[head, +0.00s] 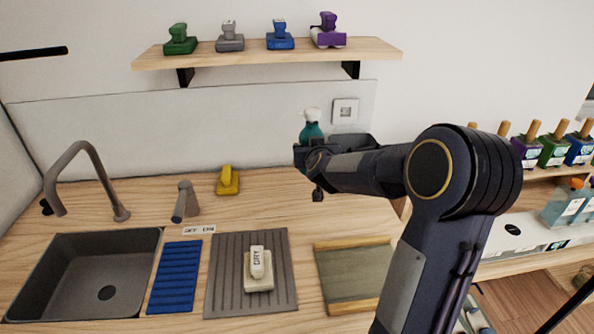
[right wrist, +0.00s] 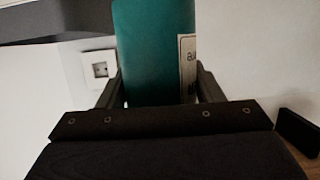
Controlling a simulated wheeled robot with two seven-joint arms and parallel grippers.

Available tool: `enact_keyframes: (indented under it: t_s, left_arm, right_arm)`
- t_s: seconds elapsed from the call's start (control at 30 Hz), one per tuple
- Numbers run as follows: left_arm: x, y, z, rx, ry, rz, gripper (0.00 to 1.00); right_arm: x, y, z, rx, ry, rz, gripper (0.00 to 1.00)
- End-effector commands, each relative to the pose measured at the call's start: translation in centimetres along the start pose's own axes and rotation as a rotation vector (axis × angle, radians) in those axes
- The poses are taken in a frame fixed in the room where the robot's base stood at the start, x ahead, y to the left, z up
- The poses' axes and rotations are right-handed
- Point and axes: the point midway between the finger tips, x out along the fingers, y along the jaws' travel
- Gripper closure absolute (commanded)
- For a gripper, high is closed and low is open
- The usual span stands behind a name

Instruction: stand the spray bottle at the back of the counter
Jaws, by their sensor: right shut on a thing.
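The spray bottle (head: 312,129) is teal with a white top and shows in the head view above the back of the counter, in front of the wall. My right gripper (head: 308,150) is shut on it; my arm hides its lower part. In the right wrist view the teal bottle body (right wrist: 150,50), with a pale label on its right side, stands between the two fingers (right wrist: 158,90). I cannot tell whether its base touches the counter (head: 200,210). My left gripper is not in view.
A yellow object (head: 228,181) stands at the back of the counter, left of my right gripper. A sink (head: 85,275), blue mat (head: 175,277), grey ribbed mat (head: 225,275) with a block, and board (head: 350,275) lie nearer. A shelf (head: 265,50) hangs above.

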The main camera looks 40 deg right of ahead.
Motion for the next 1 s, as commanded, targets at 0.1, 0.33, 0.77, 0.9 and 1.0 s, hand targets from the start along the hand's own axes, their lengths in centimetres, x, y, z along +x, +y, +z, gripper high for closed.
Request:
enact_keyframes:
  t_s: [0.1,0.33,0.77,0.9,1.0]
  left_arm:
    - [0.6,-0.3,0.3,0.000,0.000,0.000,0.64]
    - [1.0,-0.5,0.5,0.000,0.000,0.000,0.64]
    - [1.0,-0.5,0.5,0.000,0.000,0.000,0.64]
    - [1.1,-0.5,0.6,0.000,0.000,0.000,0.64]
    - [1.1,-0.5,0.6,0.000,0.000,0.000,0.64]
  right_arm:
    - [3.4,0.8,0.7,-0.001,0.000,0.004,0.82]
    - [8.4,1.7,2.8,0.001,-0.001,0.002,0.82]
    - [11.9,2.1,5.2,0.001,0.002,0.000,0.82]
    - [12.4,2.1,7.3,0.000,0.000,0.000,0.82]
    - [12.6,2.0,7.8,0.001,0.004,-0.002,0.82]
